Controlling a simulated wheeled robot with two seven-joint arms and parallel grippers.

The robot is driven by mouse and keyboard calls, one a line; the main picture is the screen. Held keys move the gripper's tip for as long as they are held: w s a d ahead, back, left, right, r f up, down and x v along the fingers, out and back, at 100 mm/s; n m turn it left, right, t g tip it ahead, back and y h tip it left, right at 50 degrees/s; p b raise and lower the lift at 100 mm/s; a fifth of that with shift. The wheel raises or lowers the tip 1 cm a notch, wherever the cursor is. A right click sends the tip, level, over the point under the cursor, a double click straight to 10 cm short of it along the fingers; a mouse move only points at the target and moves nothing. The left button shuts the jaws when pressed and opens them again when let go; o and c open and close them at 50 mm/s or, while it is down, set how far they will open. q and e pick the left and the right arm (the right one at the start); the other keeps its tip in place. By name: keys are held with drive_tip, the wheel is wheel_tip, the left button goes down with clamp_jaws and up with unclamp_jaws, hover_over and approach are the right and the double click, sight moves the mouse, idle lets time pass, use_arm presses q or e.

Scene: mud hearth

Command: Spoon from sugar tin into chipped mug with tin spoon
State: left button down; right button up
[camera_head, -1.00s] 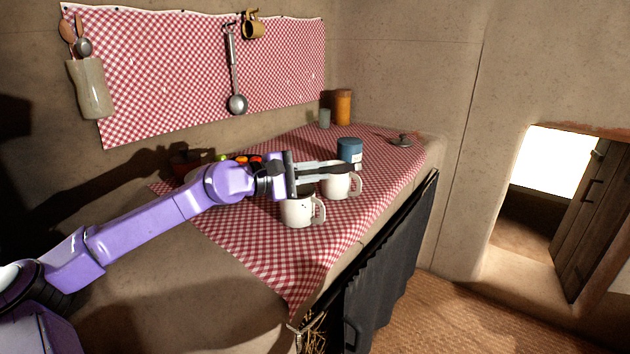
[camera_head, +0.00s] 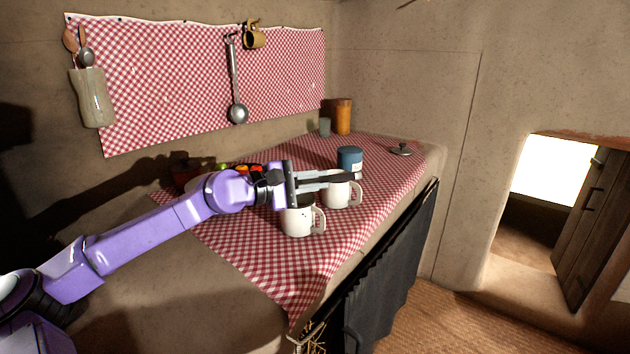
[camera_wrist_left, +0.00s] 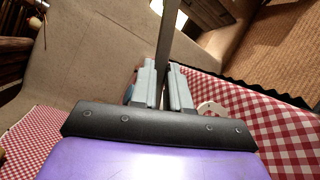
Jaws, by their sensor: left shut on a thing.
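My left gripper (camera_head: 332,181) is shut on a thin grey metal strip, which looks like the handle of the tin spoon (camera_wrist_left: 166,45). In the left wrist view the strip stands between the fingers (camera_wrist_left: 166,88) and runs out past the top edge. The spoon's bowl cannot be made out. The gripper is above two white mugs, a near mug (camera_head: 297,222) with dark specks and a far mug (camera_head: 338,197) partly hidden by the fingers. I cannot tell for sure which is chipped. A blue tin (camera_head: 349,156), likely the sugar tin, stands just behind the gripper. My right gripper is out of view.
The checked cloth (camera_head: 270,255) is clear at the front. A dark lid (camera_head: 401,150) lies right of the tin. An orange canister (camera_head: 343,117) and a grey cup (camera_head: 324,127) stand at the back. Colourful round things (camera_head: 245,169) are behind my left arm.

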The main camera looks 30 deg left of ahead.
use_arm(q)
drive_tip(key=shift+r, duration=0.1)
wheel_tip(320, 180, up, 5)
drive_tip(key=shift+f+p, duration=0.1)
drive_tip(key=shift+p, duration=0.35)
idle(0.5)
